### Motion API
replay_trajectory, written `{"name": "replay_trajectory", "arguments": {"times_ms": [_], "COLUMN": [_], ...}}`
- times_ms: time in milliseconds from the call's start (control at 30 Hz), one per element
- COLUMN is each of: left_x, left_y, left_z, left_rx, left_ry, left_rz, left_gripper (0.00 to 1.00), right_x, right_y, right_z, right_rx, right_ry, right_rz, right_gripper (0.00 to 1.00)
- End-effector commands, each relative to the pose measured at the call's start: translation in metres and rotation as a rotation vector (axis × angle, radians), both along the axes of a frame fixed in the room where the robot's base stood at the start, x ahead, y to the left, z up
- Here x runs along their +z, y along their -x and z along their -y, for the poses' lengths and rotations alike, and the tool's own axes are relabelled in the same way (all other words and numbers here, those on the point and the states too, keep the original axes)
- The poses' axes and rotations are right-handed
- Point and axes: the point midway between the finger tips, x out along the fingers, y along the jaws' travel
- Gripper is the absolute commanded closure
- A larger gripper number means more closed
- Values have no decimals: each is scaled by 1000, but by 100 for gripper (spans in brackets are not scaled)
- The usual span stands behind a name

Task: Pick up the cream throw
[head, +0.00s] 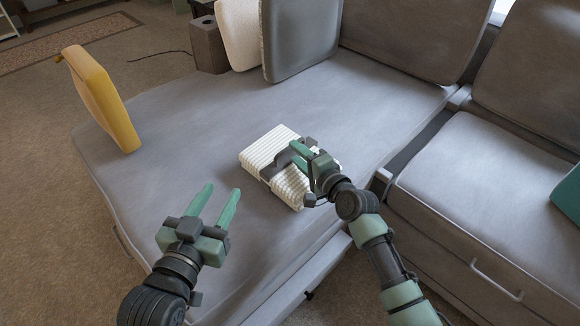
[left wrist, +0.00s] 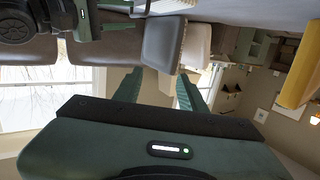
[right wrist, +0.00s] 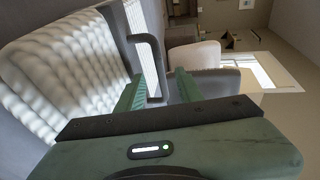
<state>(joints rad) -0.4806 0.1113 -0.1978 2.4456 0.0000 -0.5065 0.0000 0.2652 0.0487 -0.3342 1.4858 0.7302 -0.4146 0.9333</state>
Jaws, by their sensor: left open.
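The cream throw (head: 262,148) is a folded, ribbed white bundle lying on the grey sofa seat. A dark grey handle or strap (right wrist: 156,62) stands out from it in the right wrist view. My right gripper (head: 295,155) is at the throw, its fingers apart on either side of the dark handle. Whether they press on it is not clear. The throw also fills the left of the right wrist view (right wrist: 70,75). My left gripper (head: 215,200) is open and empty above the seat, to the left of the throw.
A yellow cushion (head: 103,98) stands at the seat's left edge. Grey (head: 300,38) and cream (head: 238,32) cushions lean at the back. A second sofa section (head: 490,190) is at right, with a teal cushion (head: 568,195). The seat left of the throw is clear.

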Motion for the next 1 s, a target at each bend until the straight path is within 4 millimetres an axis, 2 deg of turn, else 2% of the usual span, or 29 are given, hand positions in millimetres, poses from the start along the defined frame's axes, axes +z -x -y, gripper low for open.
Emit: {"name": "replay_trajectory", "arguments": {"times_ms": [200,533,667,1000], "left_x": [31,39,39,39], "left_y": [-4,-4,-4,-4], "left_z": [6,7,7,7], "left_rx": [-11,-13,-13,-13], "left_ry": [42,51,51,49], "left_rz": [165,197,196,195], "left_gripper": [59,59,59,59], "right_x": [-4,-4,-4,-4], "right_y": [-15,-17,-17,-17], "right_z": [-9,-11,-11,-11], "right_rx": [0,0,0,0], "right_ry": [-1,0,0,1], "right_rz": [1,0,0,-1], "right_gripper": [64,64,100,100]}}
